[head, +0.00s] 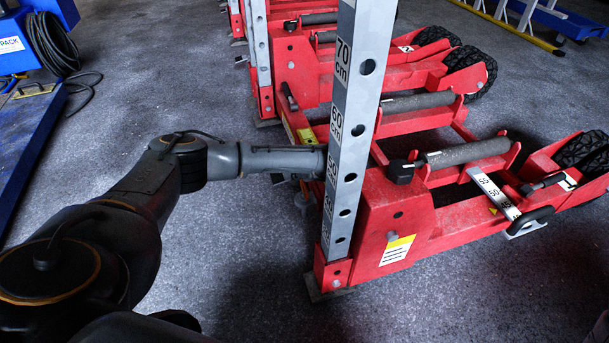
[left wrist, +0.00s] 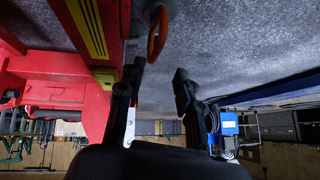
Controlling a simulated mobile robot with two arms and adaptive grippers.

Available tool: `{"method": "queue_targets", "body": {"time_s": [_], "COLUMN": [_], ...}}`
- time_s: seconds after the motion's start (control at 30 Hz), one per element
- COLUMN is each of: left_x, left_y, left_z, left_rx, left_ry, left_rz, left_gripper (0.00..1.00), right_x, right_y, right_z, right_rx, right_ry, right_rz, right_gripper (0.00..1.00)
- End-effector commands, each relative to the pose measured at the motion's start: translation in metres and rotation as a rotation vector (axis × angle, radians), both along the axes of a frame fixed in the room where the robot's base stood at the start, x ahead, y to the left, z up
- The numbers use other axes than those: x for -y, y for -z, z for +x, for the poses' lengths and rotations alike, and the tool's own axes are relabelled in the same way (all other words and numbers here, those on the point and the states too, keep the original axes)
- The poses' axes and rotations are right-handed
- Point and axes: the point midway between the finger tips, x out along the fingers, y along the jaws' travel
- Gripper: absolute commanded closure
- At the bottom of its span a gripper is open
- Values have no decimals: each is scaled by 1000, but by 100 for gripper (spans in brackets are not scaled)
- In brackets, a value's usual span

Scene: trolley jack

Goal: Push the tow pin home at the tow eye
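In the left wrist view, my left gripper (left wrist: 158,78) has its two dark fingers apart, with only floor and background between them. An orange ring (left wrist: 157,34) shows just above the fingertips, beside a grey metal part on the red jack (left wrist: 88,85); it may belong to the tow pin. I cannot tell whether it touches the left finger, or how deep any pin sits. In the head view, my left arm reaches to the upright scaled post (head: 348,125) of the nearest red jack (head: 385,215); the post hides the gripper. My right gripper is not seen.
More red jacks (head: 300,62) stand in a row behind. A padded grey roller (head: 467,151) and black wheels (head: 583,152) lie at the right. Blue equipment (head: 28,130) with a coiled black hose (head: 52,45) is at the left. Grey floor (head: 225,260) is open in front.

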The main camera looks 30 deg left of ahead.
Motion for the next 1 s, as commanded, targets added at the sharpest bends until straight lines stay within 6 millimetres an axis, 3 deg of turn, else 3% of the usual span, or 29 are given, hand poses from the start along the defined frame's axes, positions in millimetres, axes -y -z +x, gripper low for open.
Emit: {"method": "queue_targets", "body": {"time_s": [0.03,0.17,0.33,0.7,1.0], "left_x": [6,7,7,1,-2], "left_y": [9,9,1,-73,-101], "left_z": [-5,-5,-5,-2,-2], "left_rx": [-15,-17,-16,1,2], "left_ry": [14,17,17,5,-1], "left_rz": [2,1,-1,-2,-1], "left_gripper": [65,65,65,65,65], "right_x": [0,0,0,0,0], "right_y": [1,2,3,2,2], "right_z": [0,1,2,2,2], "right_rx": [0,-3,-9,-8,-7], "right_ry": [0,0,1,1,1], "right_rz": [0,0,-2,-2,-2], "right_gripper": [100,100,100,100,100]}}
